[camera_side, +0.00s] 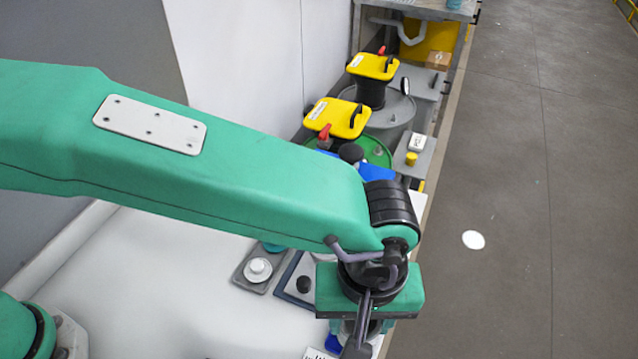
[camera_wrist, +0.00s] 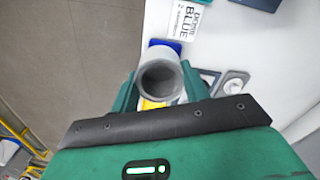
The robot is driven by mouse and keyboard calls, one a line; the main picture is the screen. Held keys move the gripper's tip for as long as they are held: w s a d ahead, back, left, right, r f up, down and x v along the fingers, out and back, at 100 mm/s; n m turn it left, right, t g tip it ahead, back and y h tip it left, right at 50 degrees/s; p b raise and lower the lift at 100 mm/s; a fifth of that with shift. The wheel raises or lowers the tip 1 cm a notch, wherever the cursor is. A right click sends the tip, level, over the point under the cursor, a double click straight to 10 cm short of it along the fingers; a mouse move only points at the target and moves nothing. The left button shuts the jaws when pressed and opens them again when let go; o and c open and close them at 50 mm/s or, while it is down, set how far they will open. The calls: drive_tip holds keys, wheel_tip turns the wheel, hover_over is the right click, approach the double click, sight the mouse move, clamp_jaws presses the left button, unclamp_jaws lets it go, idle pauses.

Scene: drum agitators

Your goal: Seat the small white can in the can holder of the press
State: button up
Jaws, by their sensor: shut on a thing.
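In the wrist view, my gripper (camera_wrist: 159,76) is shut on the small white can (camera_wrist: 160,58), one green finger on each side. The can shows as a pale grey-white cylinder with its round, hollow-looking end toward the camera. In the side view, my gripper (camera_side: 368,330) is at the bottom right of the white bench, and my wrist hides the can there. I cannot make out the press or its can holder for certain. A grey plate with a white round part (camera_side: 258,269) lies left of my gripper in the side view.
A dark-framed tray (camera_side: 297,284) lies beside the plate. A sign reading BLUE (camera_wrist: 187,20) and a blue object (camera_wrist: 166,44) show beyond the can. Drums with yellow-topped units (camera_side: 338,118) stand at the back. The bench front-left is clear.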

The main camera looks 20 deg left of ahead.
drive_tip(key=w+a+f, duration=0.1)
drive_tip(key=w+a, duration=0.5)
drive_tip(key=w, duration=0.2)
drive_tip(key=w+a+f, duration=0.2)
drive_tip(key=w+a, duration=0.4)
drive_tip(key=w, duration=0.3)
drive_tip(key=shift+w, duration=0.3)
drive_tip(key=shift+d+f, duration=0.1)
drive_tip(key=shift+f, duration=0.1)
drive_tip(key=shift+f, duration=2.8)
drive_tip(key=shift+f, duration=0.45)
drive_tip(key=o, duration=1)
drive_tip(key=shift+o, duration=0.4)
